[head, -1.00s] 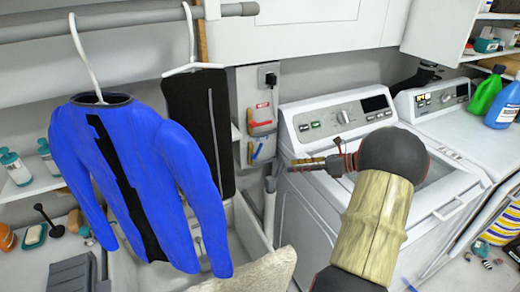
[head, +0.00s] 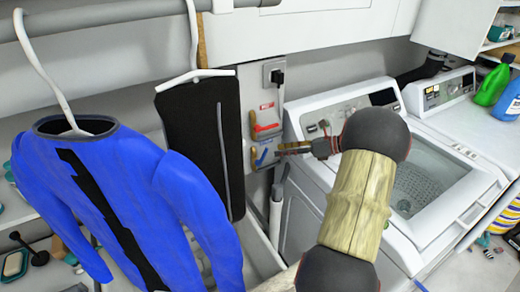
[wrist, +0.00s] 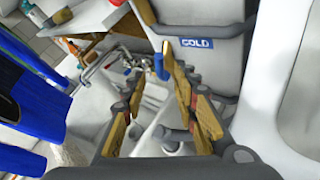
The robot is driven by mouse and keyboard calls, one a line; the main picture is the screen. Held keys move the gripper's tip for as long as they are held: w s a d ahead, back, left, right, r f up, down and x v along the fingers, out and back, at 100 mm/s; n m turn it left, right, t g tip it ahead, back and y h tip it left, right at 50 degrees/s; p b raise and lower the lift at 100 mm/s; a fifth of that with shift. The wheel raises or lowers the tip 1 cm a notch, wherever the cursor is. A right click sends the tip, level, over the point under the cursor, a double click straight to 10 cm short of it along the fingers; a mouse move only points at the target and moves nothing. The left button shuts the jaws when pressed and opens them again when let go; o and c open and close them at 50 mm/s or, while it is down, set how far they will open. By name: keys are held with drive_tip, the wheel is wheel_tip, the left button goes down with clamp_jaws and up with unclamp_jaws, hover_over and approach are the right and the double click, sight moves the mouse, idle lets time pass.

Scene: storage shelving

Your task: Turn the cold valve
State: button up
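The blue cold valve handle (head: 265,157) is on the lower part of the wall box, left of the washing machine. In the wrist view the blue handle (wrist: 159,66) shows beside a blue COLD label (wrist: 197,43). My gripper (head: 284,150) is just right of the handle in the head view. In the wrist view its two fingers (wrist: 154,62) are spread apart, with the blue handle between the tips, close to the right finger. I cannot tell whether they touch.
A red valve handle (head: 266,128) sits above the blue one. A blue jacket (head: 140,200) and a black garment (head: 197,140) hang at left. The washer (head: 320,195) stands close at right. A sink (head: 262,255) lies below the valves.

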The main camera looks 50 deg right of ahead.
sight(265, 154)
drive_tip(key=b+x, duration=0.3)
drive_tip(key=x, duration=0.4)
drive_tip(key=shift+w+a, duration=0.2)
drive_tip(key=shift+w, duration=0.1)
drive_tip(key=c, duration=0.3)
drive_tip(key=c, duration=0.4)
clamp_jaws()
